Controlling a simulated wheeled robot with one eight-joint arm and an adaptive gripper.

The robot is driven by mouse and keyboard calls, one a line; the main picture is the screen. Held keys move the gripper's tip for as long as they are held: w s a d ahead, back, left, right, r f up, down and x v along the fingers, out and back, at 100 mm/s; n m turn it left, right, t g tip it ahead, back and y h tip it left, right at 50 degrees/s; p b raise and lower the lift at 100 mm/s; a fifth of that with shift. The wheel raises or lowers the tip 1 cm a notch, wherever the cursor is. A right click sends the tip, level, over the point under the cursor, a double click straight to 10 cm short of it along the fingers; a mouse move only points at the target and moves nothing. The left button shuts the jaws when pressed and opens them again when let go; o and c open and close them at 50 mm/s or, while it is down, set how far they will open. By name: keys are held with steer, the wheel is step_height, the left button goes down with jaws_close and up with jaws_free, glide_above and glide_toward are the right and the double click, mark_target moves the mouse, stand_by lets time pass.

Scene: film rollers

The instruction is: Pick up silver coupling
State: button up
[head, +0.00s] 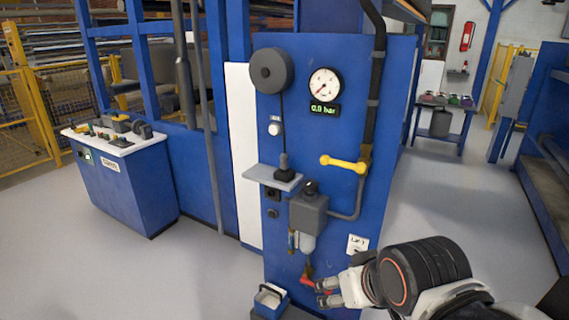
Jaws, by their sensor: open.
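A small dark-grey hose end piece (283,163) hangs on a thin cable from the round reel (271,71) and meets the small grey shelf (274,178) on the blue panel. It may be the coupling; no clearly silver coupling can be made out at this size. My gripper (321,292) is at the lower right, open, pointing left. Its fingers are low in front of the panel, well below and right of the shelf, close to a red handle-like part (309,281). I cannot tell whether they touch it. Nothing is seen held.
A control console (120,170) is at left. Grey floor is open at right.

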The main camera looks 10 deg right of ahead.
steer(key=shift+c, duration=1.3)
steer(key=shift+w+r, duration=0.15)
steer(key=shift+r, duration=0.15)
steer(key=shift+c, duration=0.7)
steer(key=w+r+n+y+p, duration=0.1)
steer(key=w+r+p, duration=0.4)
steer(key=w+r, duration=0.45)
steer(key=w+r+n+p, duration=0.1)
steer(key=w+r+p, duration=0.45)
steer(key=w, duration=0.75)
steer(key=n+g+y+p, duration=0.1)
steer(key=n+y+p, duration=0.15)
steer(key=p, duration=0.75)
glide_above(286, 155)
steer(key=s+d, duration=0.3)
steer(key=s, duration=0.3)
step_height(286, 155, down, 3)
steer(key=shift+n+h, duration=0.35)
steer(key=b+x, duration=0.2)
steer(key=x, duration=1.2)
